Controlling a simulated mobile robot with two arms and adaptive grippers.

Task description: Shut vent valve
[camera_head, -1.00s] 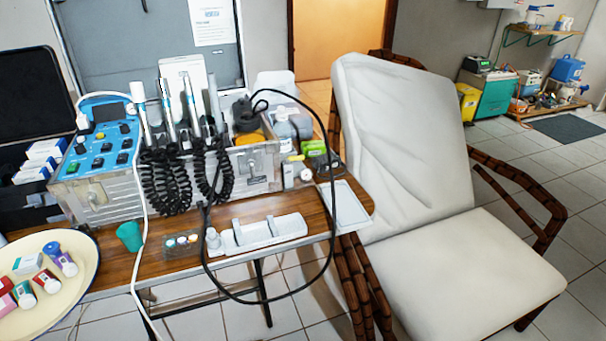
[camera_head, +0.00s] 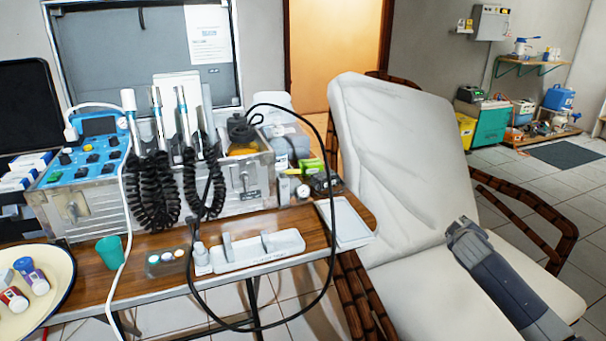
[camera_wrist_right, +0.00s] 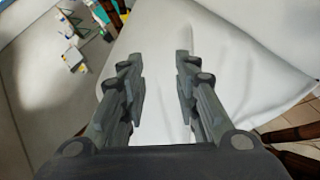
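My right gripper (camera_head: 462,230) shows in the head view over the seat of the white chair, at the end of my arm from the lower right. In the right wrist view its two fingers (camera_wrist_right: 157,75) stand apart with nothing between them, and the white chair fabric lies behind them. I cannot clearly pick out a vent valve. A small part with a yellow top and a round white gauge (camera_head: 303,191) sits at the right end of the metal dental unit (camera_head: 240,180), well left of my right gripper. My left gripper is not in view.
The white reclining chair (camera_head: 390,160) with dark wooden arms stands right of the wooden table (camera_head: 75,290). A black cable loops over the table's front edge. A white tray (camera_head: 345,222) lies at the table's right corner. A green machine (camera_head: 488,125) stands far back right.

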